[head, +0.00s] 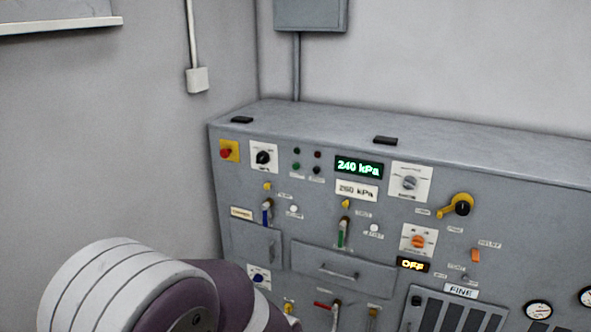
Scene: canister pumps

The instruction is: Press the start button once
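The grey control panel (300,215) stands against the back wall. A small green button (296,166) sits in a cluster at its upper left, with dark and red round parts beside it; I cannot read the labels, so I cannot tell which part is the start button. A red mushroom button on a yellow plate (229,151) is at the panel's upper left corner. A green display (359,167) reads 240 kPa, and an amber display (413,265) reads OFF. My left arm comes in at the lower left and covers the panel's lower left part. Neither gripper shows.
A drawer (343,262) with a handle crosses the panel's middle. A yellow crank with a black knob (459,206) sticks out at the right. Several levers, including a green one (343,234), project from the front. Round gauges (538,311) are at the lower right.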

